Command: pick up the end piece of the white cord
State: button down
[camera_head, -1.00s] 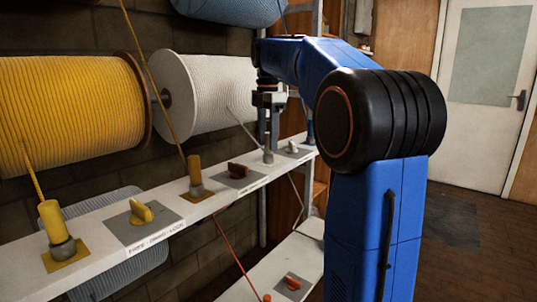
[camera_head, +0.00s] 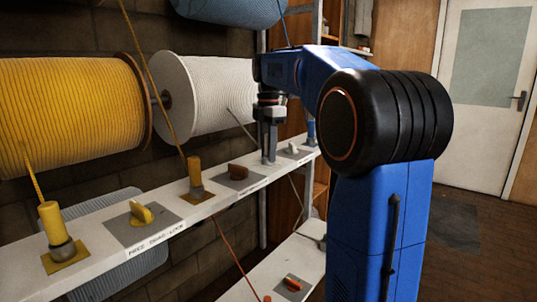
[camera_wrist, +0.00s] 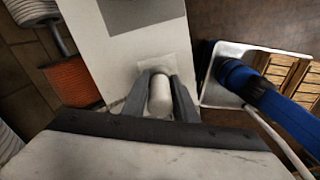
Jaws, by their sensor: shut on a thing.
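The white cord (camera_head: 240,124) runs from the white spool (camera_head: 205,95) down to its end piece on the white shelf rail (camera_head: 100,215). In the wrist view the end piece (camera_wrist: 159,97) is a pale cylinder standing on a light square plate (camera_wrist: 150,68). My gripper (camera_head: 269,150) points down over it, and its two grey fingers (camera_wrist: 160,100) are closed on either side of the end piece. In the head view the fingers mostly hide the end piece. It still appears to be at the plate.
A yellow spool (camera_head: 75,110) hangs at left. Its cord's yellow end piece (camera_head: 53,222) stands on the rail. A yellow-brown end piece (camera_head: 195,172), a yellow knob (camera_head: 140,212), a brown knob (camera_head: 237,171) and a white knob (camera_head: 292,149) are also there. A blue end piece (camera_head: 311,130) stands close, right.

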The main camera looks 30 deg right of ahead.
notch_tip(320, 180, up, 10)
jog(key=shift+r, duration=0.1)
dwell(0.4)
